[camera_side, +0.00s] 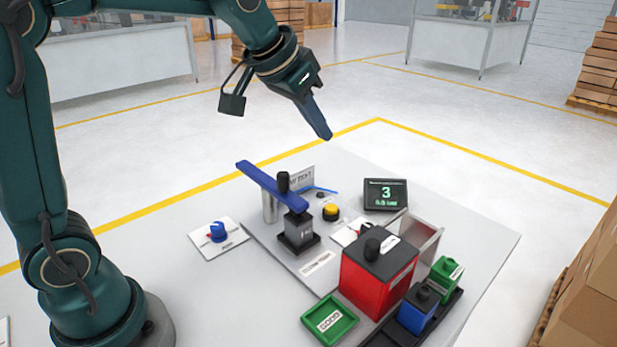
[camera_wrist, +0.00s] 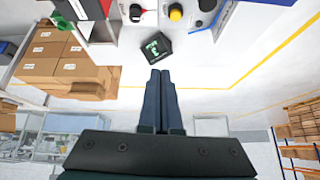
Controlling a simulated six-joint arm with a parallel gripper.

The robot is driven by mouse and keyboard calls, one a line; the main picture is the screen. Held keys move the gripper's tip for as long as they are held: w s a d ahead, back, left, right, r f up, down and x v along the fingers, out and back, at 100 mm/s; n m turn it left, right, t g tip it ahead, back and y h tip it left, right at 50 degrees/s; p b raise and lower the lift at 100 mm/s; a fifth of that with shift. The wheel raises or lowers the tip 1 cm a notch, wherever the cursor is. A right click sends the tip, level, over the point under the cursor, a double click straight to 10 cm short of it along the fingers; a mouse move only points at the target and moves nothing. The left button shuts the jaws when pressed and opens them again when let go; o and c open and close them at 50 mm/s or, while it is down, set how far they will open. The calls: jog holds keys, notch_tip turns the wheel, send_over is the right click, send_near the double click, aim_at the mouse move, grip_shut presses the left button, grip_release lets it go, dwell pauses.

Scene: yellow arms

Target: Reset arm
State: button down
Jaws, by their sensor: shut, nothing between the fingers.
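My gripper (camera_side: 322,131) is shut and empty, raised in the air above and behind the work table (camera_side: 473,245) in the side view. In the wrist view its two dark blue fingers (camera_wrist: 159,80) lie together with nothing between them. My gripper touches none of these.
A red box (camera_side: 365,287) with a black top, a green tray (camera_side: 330,321), and blue (camera_side: 417,310) and green (camera_side: 446,273) blocks in a black rack stand at the table's front. A blue knob (camera_side: 218,230) is at left. Cardboard boxes (camera_side: 588,275) stand at right. The air around my gripper is clear.

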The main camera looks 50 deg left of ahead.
jog(key=s+d, duration=0.2)
jog(key=s, duration=1)
jog(key=s+f+g, duration=0.1)
jog(key=s+f, duration=0.5)
jog(key=s, duration=0.2)
jog(key=shift+f+n, duration=0.2)
jog(key=shift+n, duration=0.2)
jog(key=c, duration=1.5)
grip_release()
jog(key=shift+c, duration=0.2)
